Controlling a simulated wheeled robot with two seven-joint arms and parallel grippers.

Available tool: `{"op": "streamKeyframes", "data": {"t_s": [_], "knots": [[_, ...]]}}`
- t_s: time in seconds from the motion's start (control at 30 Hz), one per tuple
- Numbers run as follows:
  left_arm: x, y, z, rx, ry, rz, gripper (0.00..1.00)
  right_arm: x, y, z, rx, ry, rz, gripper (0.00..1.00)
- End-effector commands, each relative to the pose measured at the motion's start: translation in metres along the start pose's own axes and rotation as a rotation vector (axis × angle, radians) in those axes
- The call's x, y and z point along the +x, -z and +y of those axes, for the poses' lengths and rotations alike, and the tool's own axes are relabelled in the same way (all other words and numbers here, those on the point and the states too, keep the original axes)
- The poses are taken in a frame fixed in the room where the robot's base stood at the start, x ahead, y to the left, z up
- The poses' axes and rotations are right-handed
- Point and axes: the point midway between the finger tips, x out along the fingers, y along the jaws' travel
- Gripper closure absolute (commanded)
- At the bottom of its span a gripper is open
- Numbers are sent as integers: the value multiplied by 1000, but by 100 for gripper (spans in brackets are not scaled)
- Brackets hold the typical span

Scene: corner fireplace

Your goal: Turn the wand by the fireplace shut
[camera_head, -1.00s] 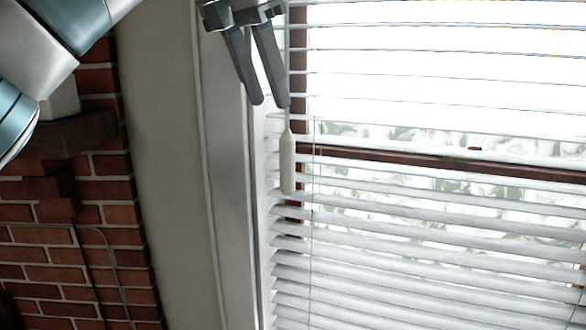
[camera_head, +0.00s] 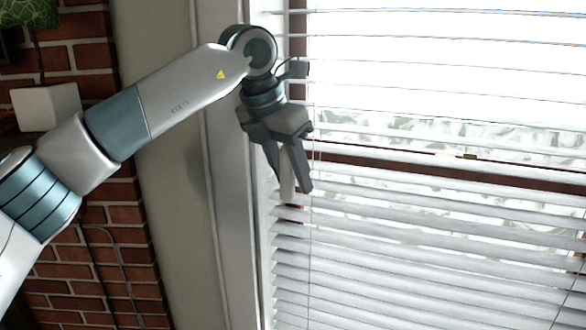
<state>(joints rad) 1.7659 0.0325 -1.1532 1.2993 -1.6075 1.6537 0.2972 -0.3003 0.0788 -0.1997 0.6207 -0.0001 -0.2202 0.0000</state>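The wand (camera_head: 288,186) is a thin rod with a thick white handle, hanging upright at the left edge of the white blinds (camera_head: 420,215). My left gripper (camera_head: 291,184) points down at the wand's handle. Its two grey fingers stand apart, and the handle's lower end shows between them. I cannot tell whether the handle lies between the fingers or just behind them. The blinds' slats are tilted with gaps, and bright outdoors shows through. My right gripper is out of view.
A brick fireplace wall (camera_head: 122,240) stands at the left, with a white block (camera_head: 45,106) on its ledge. A plain wall strip and the window frame (camera_head: 228,220) lie between bricks and blinds. The space before the blinds on the right is clear.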

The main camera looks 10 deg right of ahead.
Motion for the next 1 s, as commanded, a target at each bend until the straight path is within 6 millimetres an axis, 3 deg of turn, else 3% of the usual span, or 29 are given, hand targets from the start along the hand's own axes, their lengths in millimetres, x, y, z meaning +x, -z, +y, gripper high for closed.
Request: {"op": "streamKeyframes", "data": {"t_s": [0.43,0.47,0.6,0.63,1.0], "knots": [[10,0,-1,1,0,-1,61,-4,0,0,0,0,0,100],[10,0,-1,1,0,-1,63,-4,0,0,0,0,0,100],[9,0,-1,1,0,-1,97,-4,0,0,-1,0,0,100],[9,0,-1,1,1,-1,100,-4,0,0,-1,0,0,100],[11,1,0,-27,-11,-1,100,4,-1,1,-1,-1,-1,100]]}}
